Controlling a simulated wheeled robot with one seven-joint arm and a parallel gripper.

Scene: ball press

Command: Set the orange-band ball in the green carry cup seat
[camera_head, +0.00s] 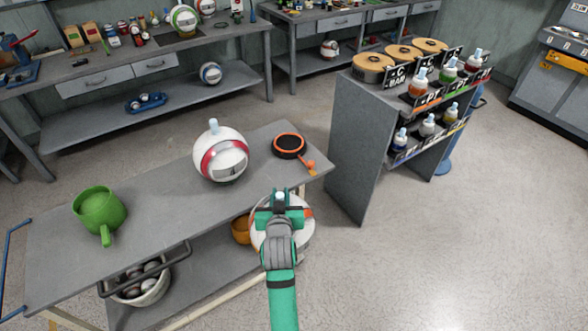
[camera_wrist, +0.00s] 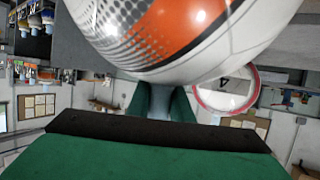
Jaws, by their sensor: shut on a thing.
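The orange-band ball (camera_head: 304,238) is white, partly hidden behind my arm, in front of the bench's right part in the head view. My gripper (camera_head: 280,200) is shut on the pale knob of this ball. In the wrist view the ball (camera_wrist: 190,35) fills the top, with its orange band showing, and the knob (camera_wrist: 160,103) sits between the green fingers. The green carry cup (camera_head: 99,210) stands on the left end of the bench, far left of my gripper. Its handle points toward the camera, and its inside is only partly visible.
A red-band ball (camera_head: 221,155) with a pale knob stands mid-bench (camera_head: 160,190), between the cup and my gripper. A black dish with an orange rim (camera_head: 289,145) lies at the right. A basket of balls (camera_head: 140,285) is below. A bottle rack (camera_head: 355,140) stands right.

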